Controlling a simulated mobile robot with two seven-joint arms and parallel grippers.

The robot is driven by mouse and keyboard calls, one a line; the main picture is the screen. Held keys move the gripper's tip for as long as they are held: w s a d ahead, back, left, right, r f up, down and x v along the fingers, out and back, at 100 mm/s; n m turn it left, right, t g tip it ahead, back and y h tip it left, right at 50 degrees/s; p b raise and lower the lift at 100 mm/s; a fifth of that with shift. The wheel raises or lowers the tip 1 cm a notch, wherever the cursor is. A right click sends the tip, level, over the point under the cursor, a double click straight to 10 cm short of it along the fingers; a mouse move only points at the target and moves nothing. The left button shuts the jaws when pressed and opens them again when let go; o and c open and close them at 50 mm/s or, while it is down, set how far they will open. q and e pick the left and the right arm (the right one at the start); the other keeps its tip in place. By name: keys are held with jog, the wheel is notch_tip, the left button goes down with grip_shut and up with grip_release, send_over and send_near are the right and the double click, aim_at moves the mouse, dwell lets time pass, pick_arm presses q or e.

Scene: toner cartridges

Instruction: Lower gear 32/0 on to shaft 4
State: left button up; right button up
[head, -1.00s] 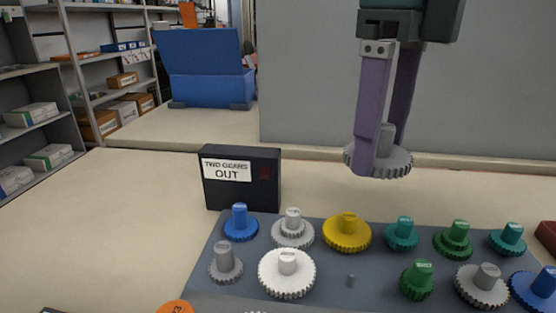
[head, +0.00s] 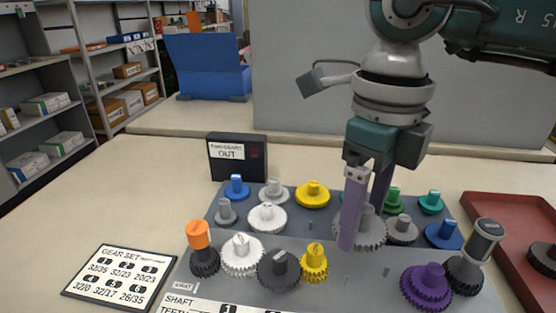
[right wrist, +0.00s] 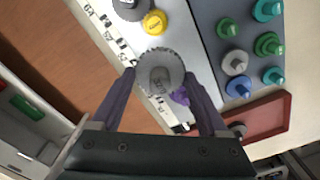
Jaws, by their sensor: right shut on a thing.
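My right gripper (head: 366,236) is shut on a grey toothed gear (head: 373,232) with a central hub. The gear hangs over the gear board, just right of the yellow front-row gear. In the right wrist view the gear (right wrist: 160,72) sits between both fingertips. My left gripper is not in view.
Front-row neighbours are a yellow gear (head: 314,263), a purple gear (head: 427,286) and a dark grey gear (head: 279,270). Several gears stand on the back row. A gear set card (head: 120,277) lies left, a black sign box (head: 238,158) behind, a red tray (head: 490,205) right.

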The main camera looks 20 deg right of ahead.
aim_at(360, 232)
notch_tip(360, 232, down, 4)
jog(key=shift+r+b, duration=0.25)
jog(key=shift+b, duration=0.85)
jog(key=shift+r, duration=0.1)
jog(key=shift+f+b, duration=1.55)
jog(key=shift+f, duration=0.45)
jog(key=shift+f+b, duration=0.3)
jog(key=shift+b, duration=0.3)
